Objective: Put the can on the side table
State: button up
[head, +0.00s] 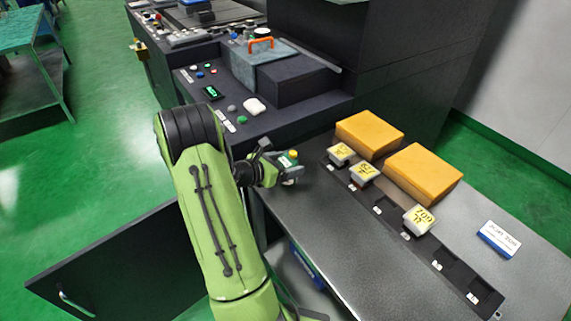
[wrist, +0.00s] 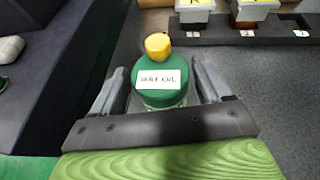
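The can (wrist: 160,92) is green with a yellow cap and a white "WAY OIL" label. It stands between the two fingers of my gripper (wrist: 160,82) in the wrist view. In the head view, the can (head: 287,160) is at my gripper (head: 280,169), by the left end of the grey metal bench. The fingers flank the can closely, but I cannot tell whether they press on it. The can's lower part is hidden. A teal table (head: 22,32) with a lower shelf stands far left; it may be the side table.
A black tray (head: 455,268) on the grey bench (head: 345,250) holds several yellow-labelled blocks, with two orange blocks (head: 420,172) behind. A dark machine panel (head: 212,92) stands behind my gripper. An open cabinet door (head: 130,265) is lower left. Green floor (head: 105,100) is clear toward the teal table.

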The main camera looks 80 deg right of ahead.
jog(key=shift+o, duration=0.7)
jog(key=shift+r, duration=0.1)
jog(key=shift+w+a+r, duration=0.2)
jog(key=shift+w+r, duration=0.05)
jog(key=w+a+r+m+t+y+p, duration=0.1)
jog(key=w+a+r+m+t+y, duration=0.2)
jog(key=a, duration=0.6)
jog(key=w+a+r+m+t+y+p, duration=0.1)
jog(key=w+a+r+m+t, duration=0.25)
jog(key=w+a, duration=0.4)
jog(key=w+a+r+m+t+y+p, duration=0.1)
jog(key=w+a+r+m+t+y, duration=0.2)
jog(key=a, duration=0.8)
jog(key=s+a+r+m+t+y, duration=0.1)
jog(key=s+a+r+y, duration=0.1)
jog(key=a, duration=0.6)
jog(key=s+a+r+m+t+y, duration=0.1)
jog(key=s+a+r+t+y, duration=0.1)
jog(key=a, duration=0.6)
jog(key=v, duration=0.3)
jog(key=shift+s+a+f, duration=0.15)
jog(key=shift+a, duration=0.05)
